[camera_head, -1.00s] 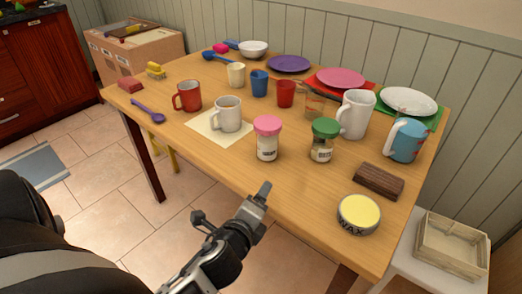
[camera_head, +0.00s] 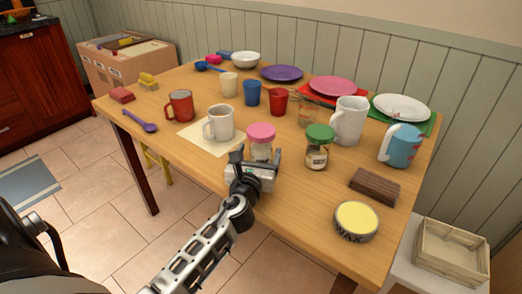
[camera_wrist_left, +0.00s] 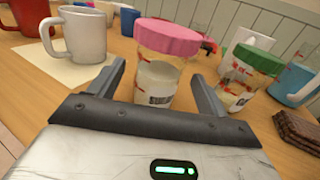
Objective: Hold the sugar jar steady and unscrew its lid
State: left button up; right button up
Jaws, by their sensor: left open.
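The gripper body hides the jar's lower part in the head view. My right gripper is not in view.
A white mug (camera_head: 219,123) on a cream mat (camera_head: 190,134) stands left of the pink-lidded jar. A brown block (camera_head: 374,187) and a round wax tin (camera_head: 356,221) lie to the right. Several cups and plates fill the back. The front left tabletop is mostly clear.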

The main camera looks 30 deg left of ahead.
aim_at(262, 127)
pick_arm(q)
jog(key=x, duration=0.4)
jog(key=shift+w+a+f+b, duration=0.15)
jog(key=shift+w+a+b, duration=0.05)
jog(key=shift+w+b, duration=0.2)
jog(key=shift+w+a, duration=0.15)
jog(key=shift+w, duration=0.25)
jog(key=c, duration=1.2)
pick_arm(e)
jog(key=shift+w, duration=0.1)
